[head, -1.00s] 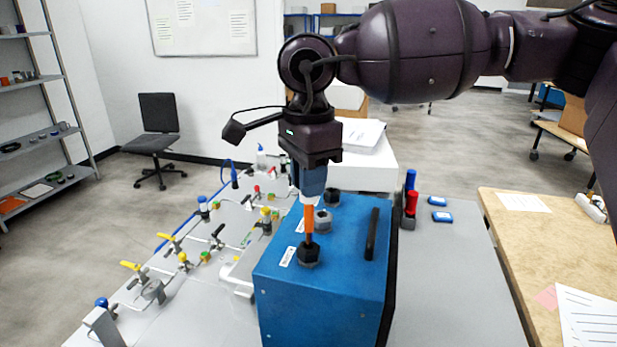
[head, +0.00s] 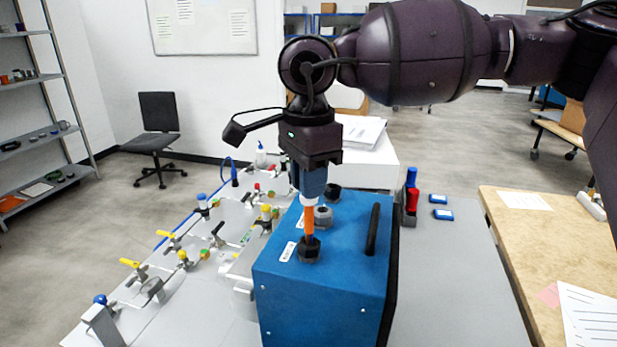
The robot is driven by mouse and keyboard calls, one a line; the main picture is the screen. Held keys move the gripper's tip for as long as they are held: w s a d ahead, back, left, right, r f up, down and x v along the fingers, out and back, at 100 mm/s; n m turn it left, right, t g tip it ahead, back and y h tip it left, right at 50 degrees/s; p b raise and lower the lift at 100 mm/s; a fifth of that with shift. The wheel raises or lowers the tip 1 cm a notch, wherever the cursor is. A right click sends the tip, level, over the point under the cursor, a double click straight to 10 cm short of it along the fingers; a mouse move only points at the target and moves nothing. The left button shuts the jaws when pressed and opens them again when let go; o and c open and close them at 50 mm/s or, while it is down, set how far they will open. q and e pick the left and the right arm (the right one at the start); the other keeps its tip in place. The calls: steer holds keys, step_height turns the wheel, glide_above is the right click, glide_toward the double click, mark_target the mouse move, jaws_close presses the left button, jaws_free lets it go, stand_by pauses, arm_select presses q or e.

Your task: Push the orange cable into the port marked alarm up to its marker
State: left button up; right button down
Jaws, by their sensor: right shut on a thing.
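The orange cable (head: 309,222) stands upright, its lower end in the nearest dark port (head: 309,250) on top of the blue analyser box (head: 322,290). A small white label (head: 287,251) sits beside that port; its text is too small to read. My right gripper (head: 309,195) points down above the port and is shut on the top of the cable. The cable's marker cannot be made out. Behind it stand a grey port (head: 323,216) and a dark port (head: 332,194), partly hidden by the gripper. My left gripper is not in view.
A black handle (head: 372,229) rises from the box's right side. Valves and tubing (head: 185,255) crowd the table to the left. A holder with red and blue items (head: 410,205) stands behind right. The grey table (head: 455,270) right of the box is mostly clear.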

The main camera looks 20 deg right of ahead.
mark_target(309, 232)
steer(key=shift+f, duration=0.35)
steer(key=shift+f+b, duration=1.15)
steer(key=shift+f, duration=0.25)
steer(key=shift+f+b, duration=0.45)
steer(key=shift+f, duration=0.6)
steer(key=shift+f+b, duration=0.35)
steer(key=shift+b, duration=0.05)
steer(key=shift+f, duration=0.35)
steer(key=c, duration=1)
jaws_free()
